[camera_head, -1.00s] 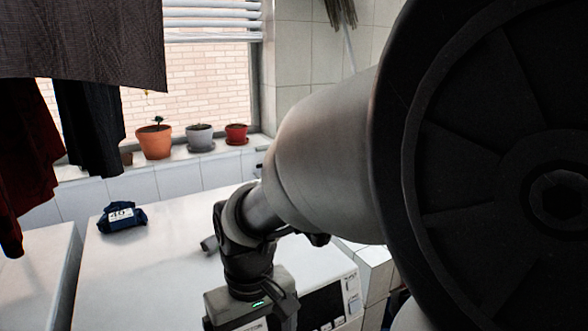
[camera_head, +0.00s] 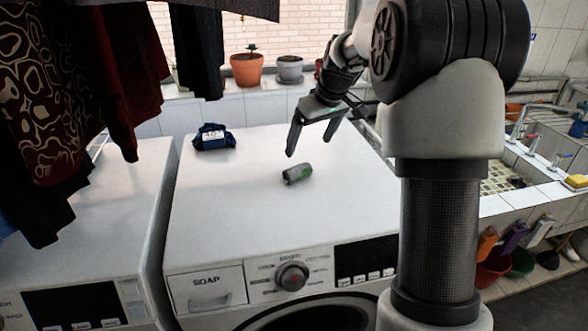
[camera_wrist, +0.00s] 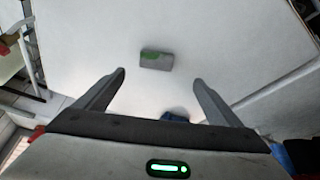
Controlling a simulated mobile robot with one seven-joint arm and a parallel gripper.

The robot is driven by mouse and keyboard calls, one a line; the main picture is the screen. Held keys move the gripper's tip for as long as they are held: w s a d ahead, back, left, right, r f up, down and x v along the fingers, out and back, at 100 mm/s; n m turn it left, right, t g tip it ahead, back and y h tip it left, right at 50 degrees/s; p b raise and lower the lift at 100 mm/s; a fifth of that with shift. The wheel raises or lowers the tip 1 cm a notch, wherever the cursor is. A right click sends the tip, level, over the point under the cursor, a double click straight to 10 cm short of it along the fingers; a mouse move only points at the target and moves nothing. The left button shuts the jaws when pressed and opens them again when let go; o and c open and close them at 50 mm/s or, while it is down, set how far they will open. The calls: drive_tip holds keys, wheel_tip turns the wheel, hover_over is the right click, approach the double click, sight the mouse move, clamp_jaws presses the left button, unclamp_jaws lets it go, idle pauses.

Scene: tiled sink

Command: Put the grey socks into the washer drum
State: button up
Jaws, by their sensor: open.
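The grey socks (camera_head: 297,174) appear as a small grey roll with a green patch on top of the white washer (camera_head: 230,222). They also show in the wrist view (camera_wrist: 156,60), beyond and between my fingertips. My gripper (camera_head: 310,147) is open and empty above the washer top, apart from the socks; its fingers also show in the wrist view (camera_wrist: 158,78). The washer's round door (camera_head: 310,316) shows only its upper rim at the bottom of the head view. The drum inside is hidden.
A dark blue folded bundle (camera_head: 213,138) lies at the back left of the washer top. A second white machine (camera_head: 120,215) stands to the left, with dark clothes (camera_head: 75,90) hanging above it. Flower pots (camera_head: 246,69) line the sill. A tiled sink (camera_head: 505,178) is at right.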

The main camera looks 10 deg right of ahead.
approach(301, 169)
drive_tip(key=x, duration=0.2)
drive_tip(key=a+x, duration=0.1)
drive_tip(key=x, duration=0.1)
drive_tip(key=shift+s+f, duration=0.1)
drive_tip(key=shift+f, duration=0.2)
drive_tip(key=shift+d+p+x, duration=0.25)
drive_tip(key=shift+x, duration=1.25)
drive_tip(key=shift+d+p+x, duration=0.2)
drive_tip(key=shift+x, duration=1.35)
drive_tip(key=shift+c, duration=0.2)
drive_tip(key=c, duration=1.2)
drive_tip(key=shift+r, duration=0.1)
